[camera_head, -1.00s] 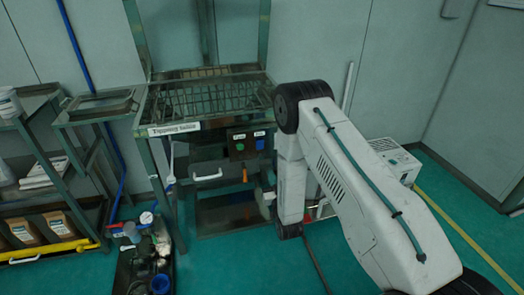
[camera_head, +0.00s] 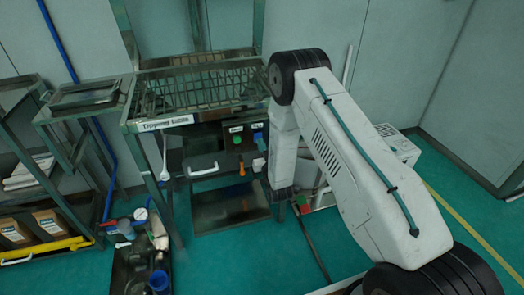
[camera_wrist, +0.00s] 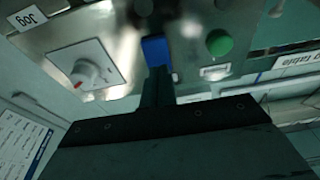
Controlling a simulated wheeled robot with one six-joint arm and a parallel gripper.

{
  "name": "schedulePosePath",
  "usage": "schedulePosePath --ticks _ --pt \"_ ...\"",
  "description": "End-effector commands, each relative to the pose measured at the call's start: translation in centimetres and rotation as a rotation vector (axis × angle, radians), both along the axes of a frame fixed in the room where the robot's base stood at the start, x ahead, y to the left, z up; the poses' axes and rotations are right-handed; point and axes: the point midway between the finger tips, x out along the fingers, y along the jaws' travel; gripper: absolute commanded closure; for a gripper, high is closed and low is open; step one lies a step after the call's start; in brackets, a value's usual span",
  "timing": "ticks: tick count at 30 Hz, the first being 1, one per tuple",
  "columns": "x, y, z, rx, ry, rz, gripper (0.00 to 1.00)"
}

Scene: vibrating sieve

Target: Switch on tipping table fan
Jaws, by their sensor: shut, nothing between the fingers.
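The tipping table (camera_head: 190,121) is a metal frame with a wire grid top and a name label on its front edge. Under the grid is a dark control panel with a green button (camera_head: 237,141) and a blue button (camera_head: 257,137), each under a small label I cannot read. In the wrist view, the blue button (camera_wrist: 155,50) is right at the tip of my gripper (camera_wrist: 157,76), and the green button (camera_wrist: 219,43) is to its right. My gripper is shut and empty. Whether it touches the blue button I cannot tell. My arm largely hides the gripper in the head view.
A dial (camera_wrist: 82,72) on a metal plate lies left of the gripper in the wrist view, near a "Jog" label. An orange handle (camera_head: 241,169) hangs below the panel. A bin of bottles (camera_head: 150,265) and a shelf (camera_head: 30,205) stand left. Floor at right is free.

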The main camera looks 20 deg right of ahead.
Motion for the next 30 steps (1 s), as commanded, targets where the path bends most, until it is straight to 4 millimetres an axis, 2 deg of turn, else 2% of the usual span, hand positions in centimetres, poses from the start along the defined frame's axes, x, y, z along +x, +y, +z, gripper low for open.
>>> schedulePosePath --ticks 17,27,30 --pt "0.6 0.2 0.4 0.001 0.006 0.002 1.00" --pt "1.8 -0.1 1.6 0.001 0.185 -0.002 1.00" --pt "1.9 -1.7 1.9 0.003 0.242 -0.020 1.00"
